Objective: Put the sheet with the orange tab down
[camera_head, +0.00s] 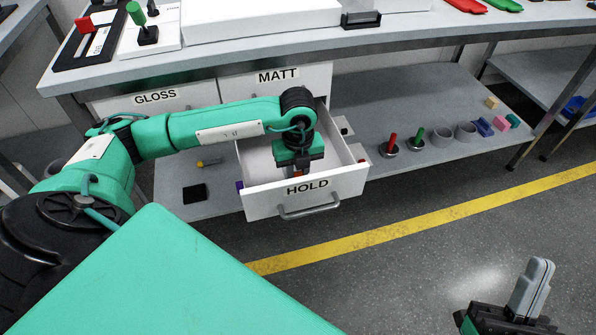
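The drawer labelled HOLD (345,183) stands pulled out below the bench. My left gripper (298,168) points down into it, and its fingers are mostly hidden by its own body and the drawer front. No whole sheet can be made out, and I cannot tell whether the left gripper holds one. My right gripper (531,290) is at the bottom right over the floor, its two grey fingers together with nothing seen between them.
Drawers labelled GLOSS (155,98) and MATT (277,76) are closed. The lower shelf (440,100) holds red and green pegs, grey cups and coloured blocks at the right. A black flat square (195,193) lies left of the open drawer. The floor by the yellow line (430,213) is clear.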

